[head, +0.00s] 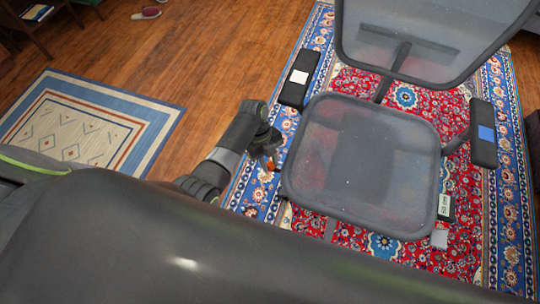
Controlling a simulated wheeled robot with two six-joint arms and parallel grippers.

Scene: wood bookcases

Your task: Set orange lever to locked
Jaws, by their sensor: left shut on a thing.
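A grey mesh office chair (320,185) stands on a red and blue patterned rug. The orange lever (270,165) is a small orange piece low at the left side of the chair seat. My left gripper (271,155) reaches in from the left and is shut on the orange lever, covering most of it. The lever's exact angle cannot be told. My right gripper is not in view.
A beige and blue rug (120,115) lies at left on the wood floor (210,50).

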